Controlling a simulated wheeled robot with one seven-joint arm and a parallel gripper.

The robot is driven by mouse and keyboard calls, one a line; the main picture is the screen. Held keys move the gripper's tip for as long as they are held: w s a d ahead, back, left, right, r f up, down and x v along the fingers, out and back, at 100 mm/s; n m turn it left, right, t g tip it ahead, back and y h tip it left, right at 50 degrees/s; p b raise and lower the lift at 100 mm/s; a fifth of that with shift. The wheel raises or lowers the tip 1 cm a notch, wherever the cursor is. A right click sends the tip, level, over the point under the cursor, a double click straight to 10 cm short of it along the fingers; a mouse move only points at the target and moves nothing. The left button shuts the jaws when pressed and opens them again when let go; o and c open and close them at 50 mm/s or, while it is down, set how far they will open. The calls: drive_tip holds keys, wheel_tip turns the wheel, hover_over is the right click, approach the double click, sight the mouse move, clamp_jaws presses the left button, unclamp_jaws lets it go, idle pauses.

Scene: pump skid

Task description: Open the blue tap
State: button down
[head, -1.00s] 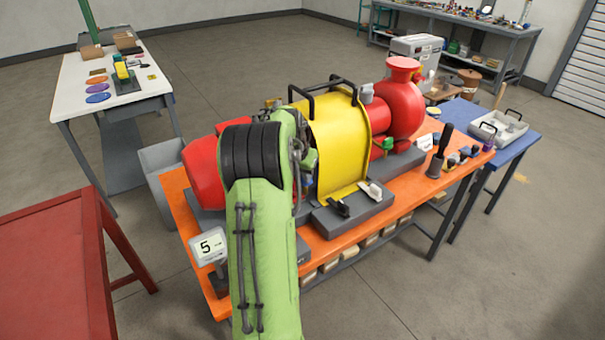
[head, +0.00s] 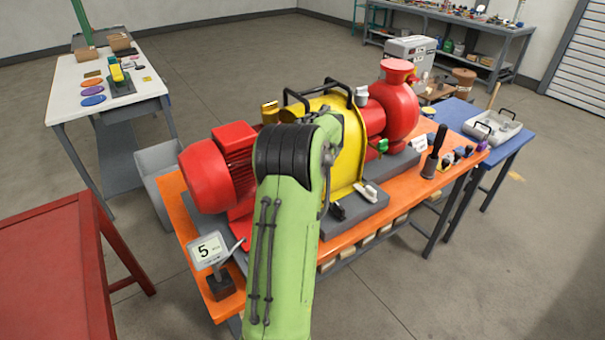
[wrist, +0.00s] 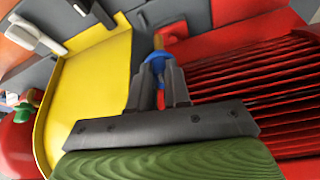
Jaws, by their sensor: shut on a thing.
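The blue tap (wrist: 157,60) is in the upper middle of the wrist view, on a brass stem beside the yellow guard. My gripper (wrist: 160,74) is shut on the blue tap, with a dark finger on each side of it. The fingers hide part of the tap, so its exact angle is hard to tell. In the head view my green arm covers both the gripper and the blue tap.
The yellow guard (wrist: 92,85) and the ribbed red motor (wrist: 255,95) flank the gripper. A green tap (head: 382,145) sits by the red pump (head: 393,110).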

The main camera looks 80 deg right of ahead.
drive_tip(key=shift+s+d+n+y+p, duration=0.1)
drive_tip(key=shift+n+y+p, duration=0.1)
drive_tip(key=shift+n+p, duration=0.3)
drive_tip(key=shift+s+d+n+y+p, duration=0.1)
drive_tip(key=shift+n+y+p, duration=0.1)
drive_tip(key=shift+n, duration=0.5)
drive_tip(key=shift+t, duration=0.3)
drive_tip(key=c, duration=1.1)
unclamp_jaws()
drive_tip(key=p+v, duration=0.3)
drive_tip(key=v, duration=1.2)
drive_tip(key=shift+s+a+r, duration=0.1)
drive_tip(key=shift+s+r, duration=0.05)
drive_tip(key=shift+r, duration=0.25)
